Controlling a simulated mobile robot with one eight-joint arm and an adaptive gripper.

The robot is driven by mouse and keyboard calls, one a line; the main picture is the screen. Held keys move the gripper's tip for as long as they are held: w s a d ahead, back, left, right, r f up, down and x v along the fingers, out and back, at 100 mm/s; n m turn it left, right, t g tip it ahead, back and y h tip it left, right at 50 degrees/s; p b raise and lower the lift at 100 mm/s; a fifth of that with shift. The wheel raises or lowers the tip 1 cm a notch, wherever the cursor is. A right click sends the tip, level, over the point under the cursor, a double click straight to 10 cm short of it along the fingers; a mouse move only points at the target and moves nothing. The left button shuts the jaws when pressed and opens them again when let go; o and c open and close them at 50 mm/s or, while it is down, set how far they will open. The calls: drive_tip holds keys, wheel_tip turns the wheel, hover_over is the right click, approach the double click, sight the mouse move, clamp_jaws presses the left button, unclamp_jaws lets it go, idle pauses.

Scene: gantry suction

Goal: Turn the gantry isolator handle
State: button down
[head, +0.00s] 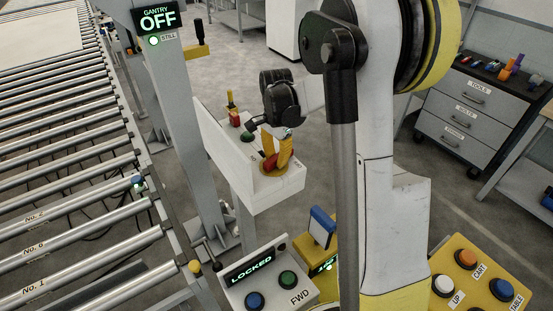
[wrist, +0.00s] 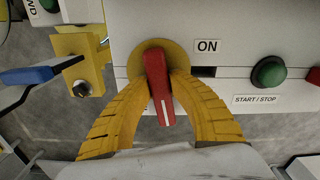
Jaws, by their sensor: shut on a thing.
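The gantry isolator handle (wrist: 158,85) is a red bar with a white line, set on a round yellow plate (wrist: 150,52) on a pale box. In the wrist view it is nearly upright, its white-lined end toward the bottom and a little right. The ON label (wrist: 207,46) is to its right; another label at its lower left is mostly hidden. My gripper (wrist: 161,73) has its yellow fingers on both sides of the handle, shut on it. In the head view my gripper (head: 278,150) reaches down onto the box, partly covering the red handle (head: 269,162).
The gantry sign (head: 158,18) reads OFF, with a lit STILL lamp. A green START/STOP button (wrist: 269,72) is right of the handle. A LOCKED panel (head: 255,264) and blue-handled yellow box (head: 322,228) stand nearby. A roller conveyor (head: 70,160) runs along the left.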

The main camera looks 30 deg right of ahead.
drive_tip(key=n, duration=0.4)
drive_tip(key=shift+w+a, duration=0.1)
drive_tip(key=shift+w, duration=0.1)
drive_tip(key=n, duration=0.4)
drive_tip(key=shift+w+a, duration=0.1)
drive_tip(key=n, duration=0.3)
drive_tip(key=shift+a+n+b, duration=0.15)
drive_tip(key=shift+n+b, duration=0.15)
drive_tip(key=shift+n, duration=0.1)
drive_tip(key=shift+w+a+n, duration=0.1)
drive_tip(key=shift+a+n, duration=0.1)
drive_tip(key=shift+n, duration=1.7)
drive_tip(key=c, duration=1.2)
unclamp_jaws()
